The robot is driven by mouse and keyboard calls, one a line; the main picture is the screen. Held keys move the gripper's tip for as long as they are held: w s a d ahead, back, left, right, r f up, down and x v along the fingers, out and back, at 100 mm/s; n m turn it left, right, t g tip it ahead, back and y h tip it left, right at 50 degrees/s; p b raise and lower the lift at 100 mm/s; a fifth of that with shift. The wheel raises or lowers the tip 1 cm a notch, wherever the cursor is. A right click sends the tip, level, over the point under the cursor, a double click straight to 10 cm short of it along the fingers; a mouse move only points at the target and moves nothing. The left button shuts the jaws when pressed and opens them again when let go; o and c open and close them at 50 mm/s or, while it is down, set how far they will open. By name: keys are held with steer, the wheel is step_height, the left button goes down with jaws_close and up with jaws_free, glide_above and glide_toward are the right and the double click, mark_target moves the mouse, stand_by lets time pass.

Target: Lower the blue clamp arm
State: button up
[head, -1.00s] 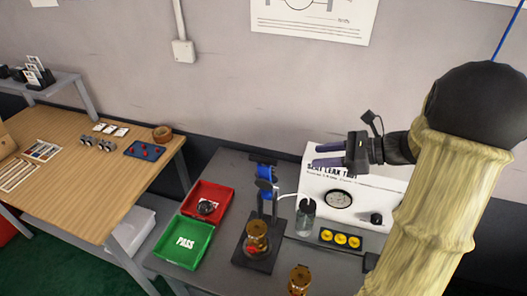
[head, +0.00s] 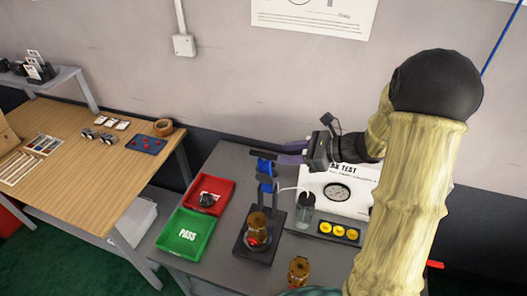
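The blue clamp arm (head: 265,168) is at the top of a dark upright stand on the grey bench, with a black bar-like handle at its upper end. Below it, a brass valve (head: 257,225) with a red spot sits on the stand's dark base (head: 254,250). My gripper (head: 284,153) points left, its two purple fingers apart and apparently empty. The fingertips are close to the right end of the black handle in the picture; I cannot tell whether they touch it or differ in depth.
A clear jar (head: 304,210) with a white tube stands right of the clamp, by the white leak-test panel (head: 345,190). A red tray (head: 222,189) and green PASS tray (head: 185,235) lie left. Another brass valve (head: 298,271) stands in front. Yellow round pieces (head: 338,231) sit right.

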mark_target(263, 153)
steer(key=p+x, duration=0.2)
steer(key=x, duration=0.6)
steer(key=shift+a+f, duration=0.15)
steer(key=shift+a, duration=0.05)
jaws_close()
